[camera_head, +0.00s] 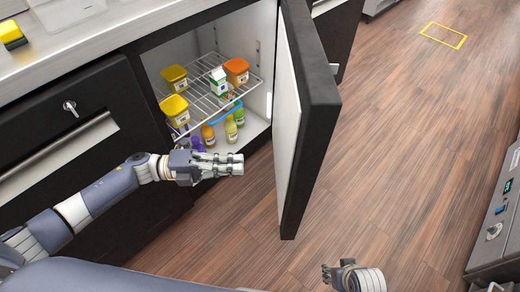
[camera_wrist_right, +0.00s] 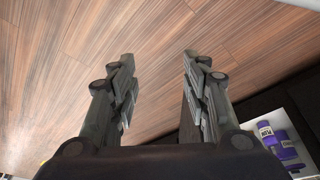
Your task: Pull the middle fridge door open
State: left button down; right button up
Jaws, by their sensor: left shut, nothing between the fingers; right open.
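The middle fridge door (camera_head: 318,110) stands wide open in the head view, swung out to the right of the fridge opening, with its white inner face to the left. The fridge interior (camera_head: 250,130) shows a wire shelf with tubs and cartons, and bottles below. My left gripper (camera_head: 238,165) is shut and empty in front of the opening, left of the door and apart from it. My right gripper (camera_head: 332,272) is low in the head view, right of the door's bottom corner.
A closed dark drawer or door (camera_head: 60,150) with a long handle and a key is at the left. A steel counter (camera_head: 110,30) runs above. A grey machine (camera_head: 490,225) stands at the right edge. The wooden floor (camera_head: 400,140) between is clear.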

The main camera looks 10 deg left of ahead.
pick_arm(q)
jog(key=a, duration=0.1)
send_near(296, 162)
jog(key=d, duration=0.4)
jog(key=w+d, duration=0.1)
jog(key=d, duration=0.2)
jog(key=shift+w+p, duration=0.1)
jog(key=shift+p, duration=0.2)
pick_arm(e)
jog(key=shift+s+d+f+g, duration=0.1)
jog(key=shift+s+f+g, duration=0.4)
jog(key=shift+s+f, duration=0.75)
